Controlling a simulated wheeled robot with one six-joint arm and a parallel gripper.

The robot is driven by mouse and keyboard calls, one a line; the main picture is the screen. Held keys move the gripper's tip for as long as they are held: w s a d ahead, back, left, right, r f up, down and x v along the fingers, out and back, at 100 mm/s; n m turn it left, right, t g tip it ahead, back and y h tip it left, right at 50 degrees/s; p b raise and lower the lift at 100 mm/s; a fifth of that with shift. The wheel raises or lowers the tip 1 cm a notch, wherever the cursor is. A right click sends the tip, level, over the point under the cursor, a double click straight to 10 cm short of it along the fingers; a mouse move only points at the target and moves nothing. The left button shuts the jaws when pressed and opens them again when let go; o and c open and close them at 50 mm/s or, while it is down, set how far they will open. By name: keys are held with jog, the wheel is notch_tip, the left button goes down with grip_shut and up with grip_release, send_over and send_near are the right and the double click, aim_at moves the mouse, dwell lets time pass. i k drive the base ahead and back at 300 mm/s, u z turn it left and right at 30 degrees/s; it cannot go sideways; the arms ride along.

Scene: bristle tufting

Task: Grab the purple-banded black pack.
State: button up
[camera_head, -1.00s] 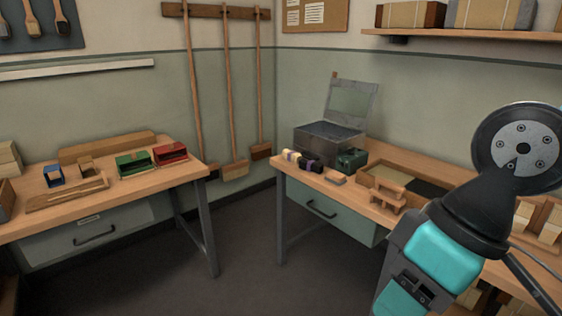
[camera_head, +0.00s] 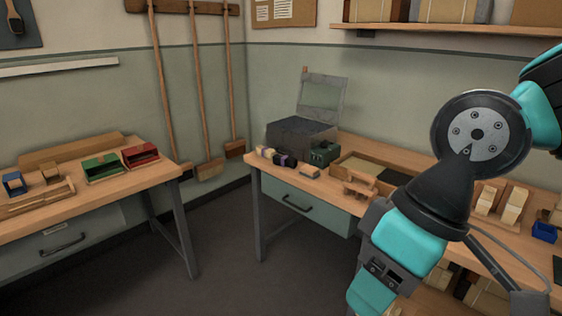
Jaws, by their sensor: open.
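A row of small bristle packs lies at the front left of the right-hand workbench, in front of a grey open-lidded box. A black pack (camera_head: 287,161) is at the right end of this row, with purple next to it. Cream packs (camera_head: 265,153) with darker bands lie to its left. The packs are small here, so I cannot tell exactly which band belongs to which pack. My arm stands at the right of the view, well apart from the packs. My gripper itself does not show.
The grey box (camera_head: 300,132) stands behind the packs, and a dark green device (camera_head: 324,153) stands to their right. A small wooden block (camera_head: 309,171) and a wooden stand (camera_head: 360,187) are nearby. The left bench (camera_head: 110,189) holds coloured trays. Floor between the benches is clear.

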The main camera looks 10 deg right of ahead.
aim_at(285, 160)
jog(key=u, duration=0.25)
jog(key=i, duration=1.05)
jog(key=u, duration=0.3)
jog(key=i, duration=1.4)
jog(key=z, duration=0.1)
